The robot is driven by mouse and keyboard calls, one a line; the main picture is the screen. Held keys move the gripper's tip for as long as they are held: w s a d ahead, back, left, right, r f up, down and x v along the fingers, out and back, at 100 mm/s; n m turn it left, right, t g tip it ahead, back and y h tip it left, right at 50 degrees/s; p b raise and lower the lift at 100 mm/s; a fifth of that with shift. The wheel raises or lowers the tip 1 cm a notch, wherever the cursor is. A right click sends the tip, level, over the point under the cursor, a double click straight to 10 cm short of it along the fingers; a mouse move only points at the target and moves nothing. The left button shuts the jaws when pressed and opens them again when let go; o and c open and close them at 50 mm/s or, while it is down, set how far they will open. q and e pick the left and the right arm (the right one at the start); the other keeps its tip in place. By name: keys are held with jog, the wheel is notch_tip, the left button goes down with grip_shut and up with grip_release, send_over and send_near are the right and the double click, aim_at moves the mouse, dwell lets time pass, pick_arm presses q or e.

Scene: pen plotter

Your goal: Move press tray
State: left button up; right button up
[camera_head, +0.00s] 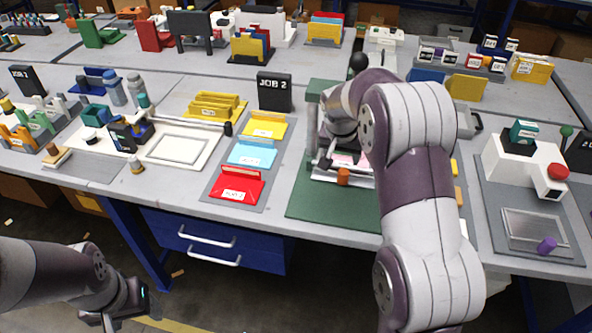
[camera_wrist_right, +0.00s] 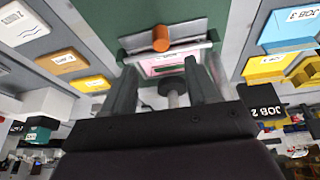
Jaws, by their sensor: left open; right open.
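The press tray (camera_head: 318,174) is a pale metal tray with an orange knob (camera_head: 343,177) at its front, on the green mat (camera_head: 310,204). In the right wrist view the tray (camera_wrist_right: 190,44) lies just beyond my fingertips, with its orange knob (camera_wrist_right: 161,38) and a pink sheet (camera_wrist_right: 165,66) behind it. My right gripper (camera_wrist_right: 165,72) is open above the press area, its fingers apart with nothing between them gripped. My right arm hides most of the press in the head view. My left gripper (camera_head: 125,306) is low at the left, off the table, open and empty.
Red (camera_head: 236,186), blue (camera_head: 252,153) and yellow (camera_head: 265,124) job trays stand left of the mat, with the JOB 2 sign (camera_head: 274,92) behind. A white machine (camera_head: 520,165) with a red button stands right. The mat's front is clear.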

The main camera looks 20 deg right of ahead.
aim_at(344, 172)
jog(key=shift+m, duration=0.7)
jog(key=x, duration=1.1)
jog(key=shift+w+d+f, duration=0.15)
jog(key=shift+w+d, duration=0.15)
jog(key=shift+w, duration=0.1)
grip_shut()
jog(key=shift+s, duration=0.1)
